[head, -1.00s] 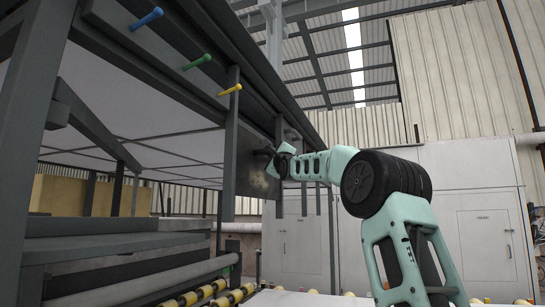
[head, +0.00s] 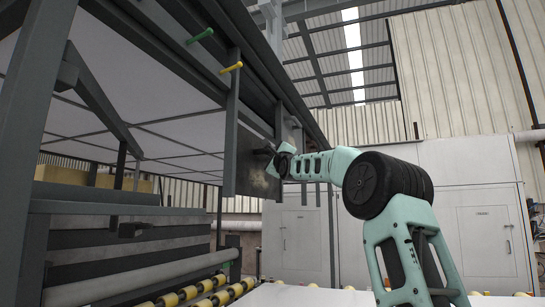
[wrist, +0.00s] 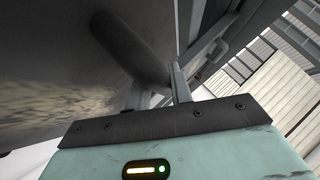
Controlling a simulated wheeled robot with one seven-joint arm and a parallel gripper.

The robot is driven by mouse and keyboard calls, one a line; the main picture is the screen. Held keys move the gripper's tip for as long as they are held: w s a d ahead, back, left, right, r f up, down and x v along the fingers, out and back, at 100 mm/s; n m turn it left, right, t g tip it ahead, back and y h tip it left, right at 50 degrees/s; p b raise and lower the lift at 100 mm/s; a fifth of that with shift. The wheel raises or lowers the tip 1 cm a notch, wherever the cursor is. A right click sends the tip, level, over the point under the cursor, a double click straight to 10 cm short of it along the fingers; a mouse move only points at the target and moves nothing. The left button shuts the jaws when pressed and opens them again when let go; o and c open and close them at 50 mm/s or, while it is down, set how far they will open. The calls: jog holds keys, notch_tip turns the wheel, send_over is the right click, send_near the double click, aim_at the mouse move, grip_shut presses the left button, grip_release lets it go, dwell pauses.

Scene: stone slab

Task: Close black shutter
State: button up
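The dark shutter, a flat scuffed panel (head: 253,165), hangs near the middle of the head view below the overhead frame. Its dark grey surface seems to fill the upper left of the wrist view (wrist: 50,60). My gripper (head: 271,163) is at the panel's right edge in the head view. A dark rounded bar (wrist: 128,45) on the panel lies just beyond the fingertips. I cannot tell whether the fingers touch it.
A green peg (head: 200,35) and a yellow peg (head: 231,67) stick out from the overhead beam. A conveyor with yellow-ringed rollers (head: 170,299) runs low at left. White cabinets (head: 465,210) stand behind my arm. A dark post (head: 230,130) hangs left of the panel.

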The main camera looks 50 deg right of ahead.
jog(key=o, duration=0.3)
jog(key=shift+w+f, duration=0.1)
jog(key=shift+f, duration=0.3)
jog(key=shift+r, duration=0.1)
jog(key=b+v, duration=0.7)
jog(key=v, duration=1)
jog(key=shift+s+a, duration=0.15)
jog(key=shift+s, duration=0.05)
